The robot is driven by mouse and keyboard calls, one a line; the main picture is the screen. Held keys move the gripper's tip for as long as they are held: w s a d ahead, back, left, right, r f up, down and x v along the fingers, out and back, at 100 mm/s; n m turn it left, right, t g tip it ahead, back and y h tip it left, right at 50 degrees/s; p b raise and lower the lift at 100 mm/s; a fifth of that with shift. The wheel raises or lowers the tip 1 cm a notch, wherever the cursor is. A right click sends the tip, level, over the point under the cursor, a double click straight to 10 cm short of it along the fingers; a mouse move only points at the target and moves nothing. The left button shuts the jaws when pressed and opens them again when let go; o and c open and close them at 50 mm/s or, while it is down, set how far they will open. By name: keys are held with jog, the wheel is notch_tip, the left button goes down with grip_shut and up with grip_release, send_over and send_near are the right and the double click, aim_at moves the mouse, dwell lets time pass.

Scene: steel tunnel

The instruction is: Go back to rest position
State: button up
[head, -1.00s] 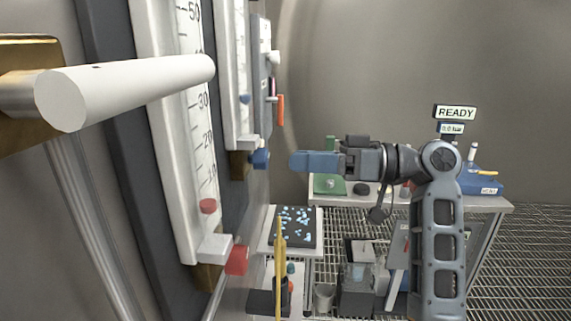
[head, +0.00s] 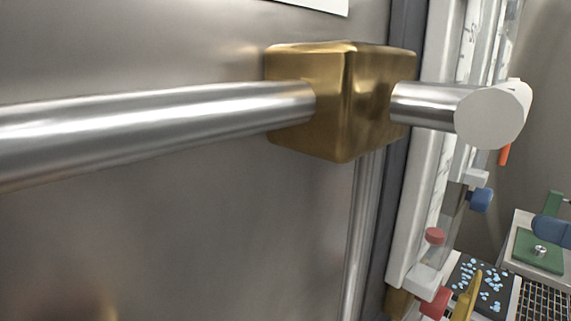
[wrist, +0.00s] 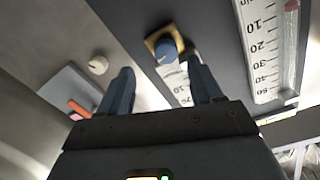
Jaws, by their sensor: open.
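My gripper (wrist: 160,72) is open and empty in the wrist view, its two dark blue fingers spread apart. A blue knob (wrist: 172,50) on a brass block shows beyond the gap between the fingers, with no visible contact. The rest of my arm is out of that view.
A steel bar (head: 150,125) with a brass block (head: 345,100) and a white-ended handle (head: 490,118) fills the head view's near side. Gauges with a red knob (head: 435,302) and blue knob (head: 481,200) stand beyond. A black speckled tray (head: 480,284) lies low right.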

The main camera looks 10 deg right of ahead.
jog(key=a+f+m+h, duration=0.3)
jog(key=f, duration=0.5)
jog(key=a+f+m+h, duration=0.2)
jog(key=f+m+h, duration=0.1)
jog(key=f, duration=0.4)
jog(key=s+a+f+m+g+h, duration=0.2)
jog(key=s+a+f+h, duration=0.25)
jog(key=s+f, duration=0.35)
jog(key=s+a+r+n, duration=0.1)
jog(key=s+a+n, duration=0.1)
jog(key=s, duration=0.4)
jog(key=s+a+r+n+t, duration=0.1)
jog(key=s+a+n, duration=0.1)
jog(key=s+a, duration=0.3)
jog(key=s+a+r+n, duration=0.1)
jog(key=s+a, duration=0.2)
jog(key=s, duration=0.4)
jog(key=shift+s+a+r+n+t+y, duration=0.15)
jog(key=shift+s+r+n+t+y, duration=0.15)
jog(key=shift+s+n+y, duration=0.15)
jog(key=shift+w, duration=0.1)
